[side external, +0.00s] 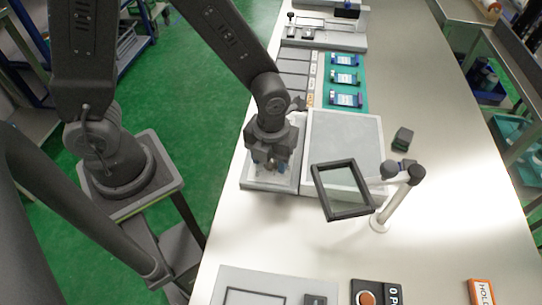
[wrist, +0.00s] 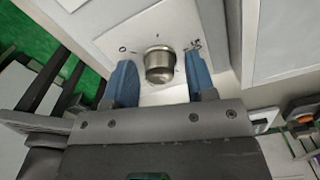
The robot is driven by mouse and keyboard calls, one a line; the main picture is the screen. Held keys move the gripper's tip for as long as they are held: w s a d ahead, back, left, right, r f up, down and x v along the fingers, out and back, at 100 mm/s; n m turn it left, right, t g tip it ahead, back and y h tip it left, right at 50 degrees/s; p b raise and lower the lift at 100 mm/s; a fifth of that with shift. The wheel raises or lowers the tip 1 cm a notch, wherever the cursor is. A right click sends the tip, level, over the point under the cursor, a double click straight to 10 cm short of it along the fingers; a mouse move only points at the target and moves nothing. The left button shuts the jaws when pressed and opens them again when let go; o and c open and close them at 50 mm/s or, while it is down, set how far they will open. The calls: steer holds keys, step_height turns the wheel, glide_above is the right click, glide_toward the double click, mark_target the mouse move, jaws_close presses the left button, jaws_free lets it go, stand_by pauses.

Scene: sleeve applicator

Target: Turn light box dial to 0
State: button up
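The light box dial (wrist: 159,62) is a round metal knob on a pale panel (wrist: 110,40) in the wrist view. A round mark like a 0 (wrist: 122,49) is at its upper left, a tick is above it, and small print is at its upper right. I cannot tell where the dial points. My gripper (wrist: 160,78) is open, with one blue finger on each side of the dial and a visible gap on both sides. In the side view my gripper (side external: 270,163) is over the control part of the light box (side external: 345,145) and hides the dial.
A framed magnifier (side external: 341,188) on a stand (side external: 392,205) is close to the right of my gripper. A small dark block (side external: 402,138) lies beyond the light box. Blue-white items (side external: 344,78) lie on a green mat behind.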

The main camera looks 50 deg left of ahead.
steer(key=c, duration=0.8)
